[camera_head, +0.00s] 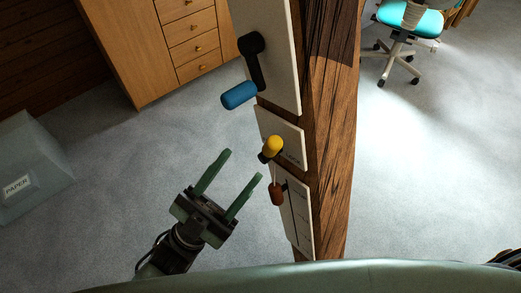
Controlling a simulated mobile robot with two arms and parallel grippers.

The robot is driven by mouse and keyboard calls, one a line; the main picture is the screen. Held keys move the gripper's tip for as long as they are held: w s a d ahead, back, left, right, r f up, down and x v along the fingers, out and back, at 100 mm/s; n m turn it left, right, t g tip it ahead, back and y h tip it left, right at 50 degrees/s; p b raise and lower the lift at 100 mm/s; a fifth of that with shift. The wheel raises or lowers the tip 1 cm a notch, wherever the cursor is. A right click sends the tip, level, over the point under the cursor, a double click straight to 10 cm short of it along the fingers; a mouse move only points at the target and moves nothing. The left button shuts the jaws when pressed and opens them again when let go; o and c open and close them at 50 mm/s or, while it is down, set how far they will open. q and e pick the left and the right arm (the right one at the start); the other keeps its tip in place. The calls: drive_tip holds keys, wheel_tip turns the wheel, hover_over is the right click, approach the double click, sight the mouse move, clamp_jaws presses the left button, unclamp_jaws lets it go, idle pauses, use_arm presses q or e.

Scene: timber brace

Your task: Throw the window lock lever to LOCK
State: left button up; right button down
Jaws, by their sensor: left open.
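A timber post carries several white plates with levers. The middle plate (290,133) bears lettering of which "LOCK" can be partly read, and a yellow-knobbed lever (272,147) sits in front of it, covering part of the text. My left gripper (243,164) is open and empty, left of and a little below the yellow knob. Its two green fingers point up and right toward the plates, apart from the knob in the picture. My right gripper does not show.
Above is a blue-handled black lever (240,95) on a larger plate; below, a red-brown knob (277,194) on a slotted plate. The wooden post (335,120) stands behind. A paper bin (30,170), drawers (190,35) and office chair (405,40) are farther off; the carpet between is clear.

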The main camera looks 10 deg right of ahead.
use_arm(q)
drive_tip(key=s+a, duration=0.1)
drive_tip(key=a, duration=0.1)
drive_tip(key=s+a, duration=0.1)
drive_tip(key=a, duration=0.1)
drive_tip(key=shift+s+a, duration=0.1)
drive_tip(key=shift+s, duration=0.2)
